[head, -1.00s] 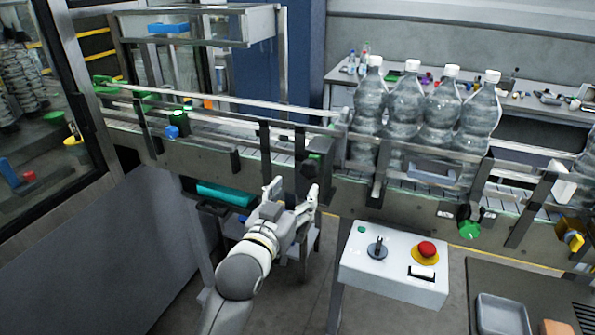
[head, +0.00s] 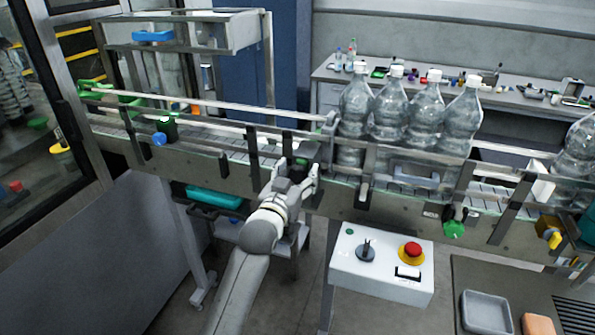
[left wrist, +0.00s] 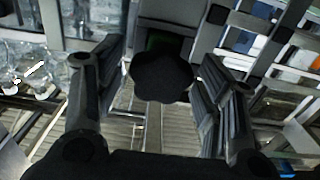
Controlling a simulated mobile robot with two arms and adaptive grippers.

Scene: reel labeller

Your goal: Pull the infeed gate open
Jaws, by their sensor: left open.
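A black lobed knob (left wrist: 162,77) shows in the left wrist view, in front of a grey block (left wrist: 172,25) of the infeed gate. My left gripper (head: 298,169) is open, with one finger on each side of the knob and visible gaps between. In the head view it is at the front side of the conveyor, just left of the bottles, and largely covers the knob. The gate's upright plate (head: 329,128) stands by the first bottle. My right gripper is not in view.
Several clear bottles (head: 388,112) stand on the conveyor (head: 215,148) right of the gate, between rails. A control box (head: 381,262) with a red button is below right. A green knob (head: 453,229) is farther right. Open floor lies below the conveyor.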

